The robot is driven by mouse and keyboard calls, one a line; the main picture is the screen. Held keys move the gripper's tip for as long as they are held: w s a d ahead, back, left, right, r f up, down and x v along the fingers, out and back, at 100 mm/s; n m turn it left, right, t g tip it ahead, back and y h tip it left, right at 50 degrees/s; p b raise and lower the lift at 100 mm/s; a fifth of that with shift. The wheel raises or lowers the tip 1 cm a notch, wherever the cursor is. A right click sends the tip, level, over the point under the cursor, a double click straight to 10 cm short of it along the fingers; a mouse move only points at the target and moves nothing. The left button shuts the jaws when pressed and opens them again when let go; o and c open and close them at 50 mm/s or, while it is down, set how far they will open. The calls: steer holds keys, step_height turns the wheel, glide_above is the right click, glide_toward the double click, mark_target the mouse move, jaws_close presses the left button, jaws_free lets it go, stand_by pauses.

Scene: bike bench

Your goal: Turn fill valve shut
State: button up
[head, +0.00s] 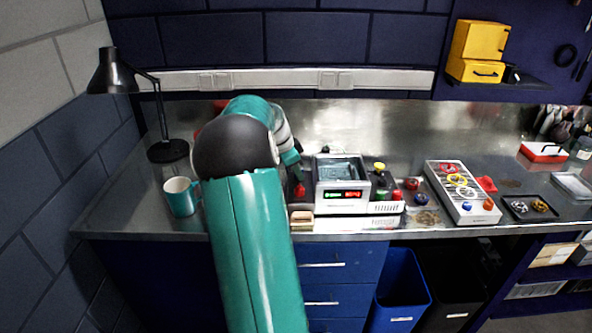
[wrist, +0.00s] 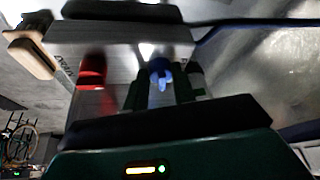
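In the wrist view a blue valve handle (wrist: 161,76) stands on the grey metal side of a box. My gripper (wrist: 163,88) has one dark finger on each side of the handle. The gaps are dark and narrow, so I cannot tell whether the fingers touch it. A red valve handle (wrist: 92,70) sits to the left, beside dark lettering that seems to read DRAIN. In the head view my teal arm reaches to the left side of the tabletop cleaner (head: 342,209). A red handle (head: 299,190) shows there; the blue handle and my fingertips are hidden.
A teal mug (head: 180,196) and black lamp (head: 168,150) stand left of my arm. A brown-topped block (head: 302,217) lies at the bench's front edge. Right of the cleaner are colored knobs and a grey panel (head: 447,192). Blue and black bins stand below.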

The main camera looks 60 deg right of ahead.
steer(key=c, duration=0.4)
steer(key=shift+o, duration=0.2)
steer(key=shift+n, duration=0.3)
steer(key=n+t, duration=0.1)
steer(key=n, duration=0.3)
steer(key=n+t, duration=0.1)
steer(key=n, duration=0.1)
steer(key=shift+s+t+h, duration=0.3)
steer(key=shift+h, duration=0.1)
steer(key=n+t, duration=0.1)
steer(key=n, duration=0.3)
steer(key=shift+s+n+t, duration=0.2)
steer(key=shift+n+t, duration=0.2)
steer(key=n+t+y, duration=0.1)
steer(key=n, duration=0.3)
steer(key=shift+s+d, duration=0.1)
